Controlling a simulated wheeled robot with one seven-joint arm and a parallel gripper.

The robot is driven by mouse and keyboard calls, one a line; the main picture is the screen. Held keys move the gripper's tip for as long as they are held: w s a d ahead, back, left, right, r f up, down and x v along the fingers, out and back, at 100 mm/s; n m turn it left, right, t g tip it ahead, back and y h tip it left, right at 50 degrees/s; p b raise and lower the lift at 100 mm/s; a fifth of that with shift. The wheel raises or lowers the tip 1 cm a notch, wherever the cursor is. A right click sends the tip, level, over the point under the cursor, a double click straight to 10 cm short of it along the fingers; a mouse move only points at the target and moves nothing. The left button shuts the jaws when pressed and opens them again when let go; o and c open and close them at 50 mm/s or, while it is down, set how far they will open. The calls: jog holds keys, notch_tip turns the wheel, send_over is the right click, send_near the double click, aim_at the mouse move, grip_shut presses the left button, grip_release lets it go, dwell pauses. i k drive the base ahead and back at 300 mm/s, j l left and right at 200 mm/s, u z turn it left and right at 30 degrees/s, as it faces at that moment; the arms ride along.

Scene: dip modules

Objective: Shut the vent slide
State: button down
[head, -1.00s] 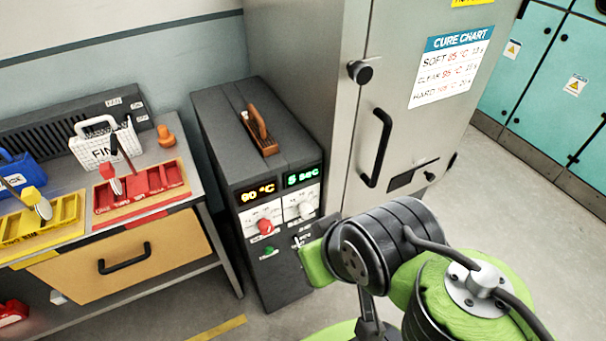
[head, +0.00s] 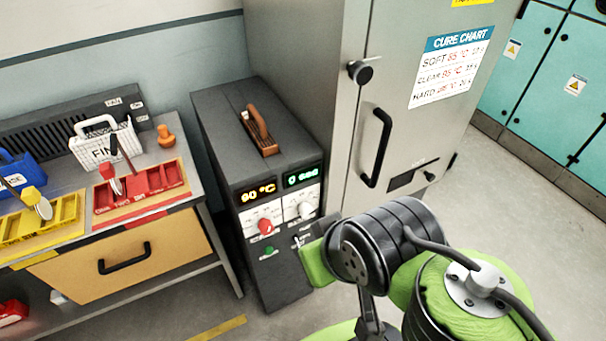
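The vent slide (head: 402,181) is a small dark slot with a black knob (head: 430,176) at its right end, low on the grey cabinet door (head: 400,120). A small, blurred label sits just above it. How far the slide is open is too small to tell. My arm's dark and green links rise in front of the cabinet, below the vent. My gripper does not show, so its state and its place relative to the vent slide are hidden.
A black door handle (head: 377,148) and round knob (head: 361,72) stick out left of the vent. A dark control unit (head: 258,150) stands beside the cabinet. A bench (head: 170,150) with coloured trays is at left. Floor at right is clear.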

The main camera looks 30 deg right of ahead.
aim_at(427, 170)
jog(key=z, duration=1.8)
jog(key=i+l, duration=0.15)
jog(key=i, duration=0.5)
jog(key=i+l, duration=0.15)
jog(key=i, duration=0.5)
